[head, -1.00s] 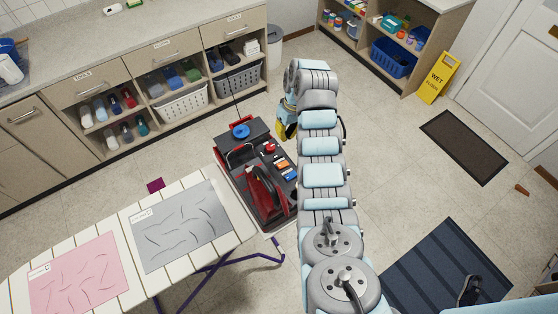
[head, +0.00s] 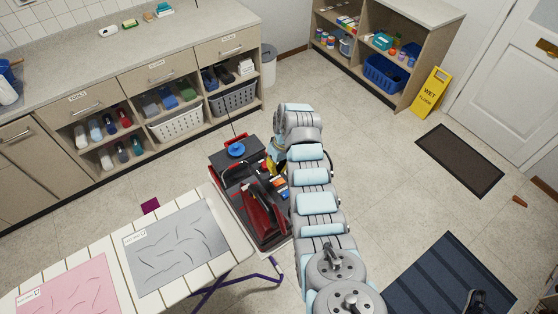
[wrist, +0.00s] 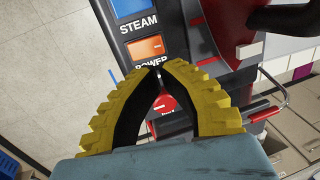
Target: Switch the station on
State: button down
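The ironing station is a dark grey and red unit (head: 225,172) beside the ironing board, with a red iron (head: 262,212) on it. In the wrist view its panel shows the word STEAM, an orange switch (wrist: 145,48) below that, then the word POWER. A red switch-like part (wrist: 166,102) shows between my fingers, below POWER, partly hidden by them. My gripper (wrist: 159,69) has yellow ribbed fingers with black inner faces; the tips meet, with nothing held. The tips overlap the POWER word; I cannot tell whether they touch the panel. The gripper also shows in the head view (head: 270,166).
The ironing board (head: 232,250) carries a grey cloth (head: 175,245) and a pink cloth (head: 68,285). A cabinet (head: 160,75) with open bins stands behind the station. The floor between is mostly clear.

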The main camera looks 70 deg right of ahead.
aim_at(275, 181)
jog(key=shift+w+a+f+p, duration=0.1)
jog(key=shift+a+f+p, duration=0.05)
jog(key=shift+f, duration=0.7)
jog(key=shift+w+a+f+p, duration=0.1)
jog(key=shift+f+p, duration=0.1)
jog(key=shift+f, duration=0.6)
jog(key=shift+w+a+f+p, duration=0.1)
jog(key=shift+a+f+p, duration=0.05)
jog(key=shift+f, duration=0.7)
jog(key=shift+s, duration=0.1)
